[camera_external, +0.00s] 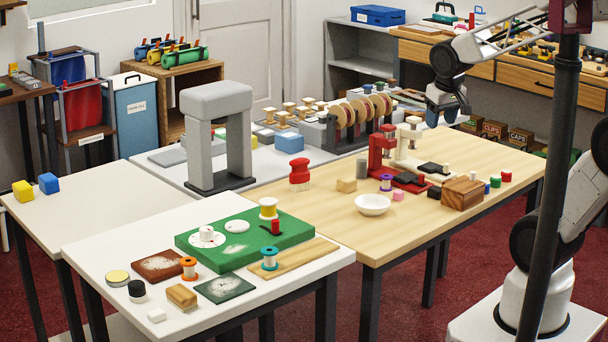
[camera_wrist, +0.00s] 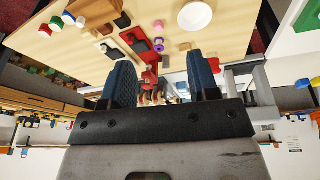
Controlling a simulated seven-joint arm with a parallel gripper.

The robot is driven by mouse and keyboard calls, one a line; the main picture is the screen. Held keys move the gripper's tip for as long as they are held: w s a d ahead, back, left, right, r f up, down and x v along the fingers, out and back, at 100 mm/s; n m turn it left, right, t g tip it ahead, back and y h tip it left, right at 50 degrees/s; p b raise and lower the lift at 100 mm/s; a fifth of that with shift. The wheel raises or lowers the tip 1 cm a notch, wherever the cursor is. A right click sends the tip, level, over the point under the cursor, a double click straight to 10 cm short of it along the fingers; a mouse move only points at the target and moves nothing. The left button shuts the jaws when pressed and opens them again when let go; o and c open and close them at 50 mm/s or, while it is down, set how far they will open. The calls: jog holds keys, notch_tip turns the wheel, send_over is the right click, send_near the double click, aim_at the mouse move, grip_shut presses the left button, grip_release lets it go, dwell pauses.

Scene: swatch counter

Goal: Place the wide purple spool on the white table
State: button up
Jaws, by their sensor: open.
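A spool with purple flanges and a greyish middle (camera_external: 386,182) stands on the wooden table beside the red stand. In the wrist view the purple spool (camera_wrist: 158,46) shows beyond the fingertips, near a pink piece. My gripper (camera_external: 447,108) is raised over the far part of the wooden table, behind and to the right of the spool, apart from it. In the wrist view its two blue fingers (camera_wrist: 162,82) are spread with nothing held between them. The white table (camera_external: 110,238) is at the front left, with bare patches around its items.
The wooden table (camera_external: 330,225) holds a white bowl (camera_external: 372,204), red stand (camera_external: 378,150), wooden block (camera_external: 462,193) and pink piece (camera_external: 398,194) near the spool. The white table carries a green board (camera_external: 210,258), orange spool (camera_external: 188,268) and blue spool (camera_external: 269,260). A grey arch (camera_external: 216,100) stands behind.

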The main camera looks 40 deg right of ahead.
jog(key=w+d+f+m, duration=0.1)
jog(key=w+d+f, duration=0.15)
jog(key=w, duration=0.25)
jog(key=w+d+f+m+h, duration=0.1)
jog(key=w+f, duration=0.2)
jog(key=w, duration=0.1)
jog(key=w+d+f+m, duration=0.1)
jog(key=w+d+f, duration=0.1)
jog(key=w, duration=0.3)
jog(key=m, duration=0.3)
send_near(387, 176)
notch_tip(387, 176, down, 2)
jog(key=shift+f+t+h, duration=0.4)
jog(key=shift+f, duration=0.05)
jog(key=shift+x, duration=1.25)
jog(key=shift+d+f, duration=0.1)
jog(key=shift+x, duration=2.5)
jog(key=shift+w, duration=0.1)
